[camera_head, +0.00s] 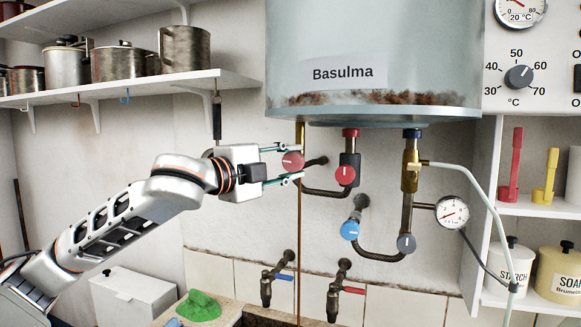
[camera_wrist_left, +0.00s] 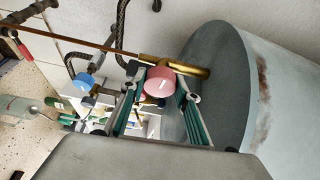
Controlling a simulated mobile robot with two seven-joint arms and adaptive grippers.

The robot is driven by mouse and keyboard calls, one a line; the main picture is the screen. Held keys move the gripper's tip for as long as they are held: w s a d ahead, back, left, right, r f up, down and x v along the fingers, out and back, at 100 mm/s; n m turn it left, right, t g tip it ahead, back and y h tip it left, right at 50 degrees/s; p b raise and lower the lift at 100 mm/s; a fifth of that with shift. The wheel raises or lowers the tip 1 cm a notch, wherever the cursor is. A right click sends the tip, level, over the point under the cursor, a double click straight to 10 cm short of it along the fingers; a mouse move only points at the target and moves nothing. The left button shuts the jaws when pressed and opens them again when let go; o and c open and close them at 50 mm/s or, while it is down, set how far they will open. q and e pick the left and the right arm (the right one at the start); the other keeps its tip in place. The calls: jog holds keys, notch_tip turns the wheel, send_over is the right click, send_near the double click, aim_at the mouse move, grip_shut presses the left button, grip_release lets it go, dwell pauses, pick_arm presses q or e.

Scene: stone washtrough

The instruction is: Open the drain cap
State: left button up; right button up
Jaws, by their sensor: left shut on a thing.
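The boiler (camera_head: 375,60) hangs on the wall, with a brass drain pipe (camera_head: 299,134) under its left side. A round red cap (camera_head: 292,161) with a pale mark sits on this pipe. My left gripper (camera_head: 290,165) reaches in from the left, with one finger above the cap and one below, shut on it. In the left wrist view, the red cap (camera_wrist_left: 160,84) lies between the teal-padded fingers (camera_wrist_left: 160,105), with the brass pipe (camera_wrist_left: 180,67) just behind. A thin brown line runs from the pipe down to the trough; I cannot tell if it is water. My right gripper is out of view.
Close to the right are a second red knob (camera_head: 345,175), a blue knob (camera_head: 350,230) and a pressure gauge (camera_head: 452,212). Two wall taps (camera_head: 268,290) are below, over the trough (camera_head: 255,317). A pot shelf (camera_head: 140,86) is above my left arm.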

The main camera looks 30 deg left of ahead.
aim_at(290, 163)
pick_arm(q)
jog(key=shift+f+n+t+b, duration=0.1)
jog(key=shift+n+t+b, duration=0.5)
jog(key=shift+n, duration=0.9)
jog(key=o, duration=1.1)
jog(key=s, duration=0.5)
jog(key=shift+a+f, duration=0.35)
jog(key=shift+f, duration=0.05)
jog(key=shift+s+a, duration=0.15)
jog(key=shift+s, duration=1)
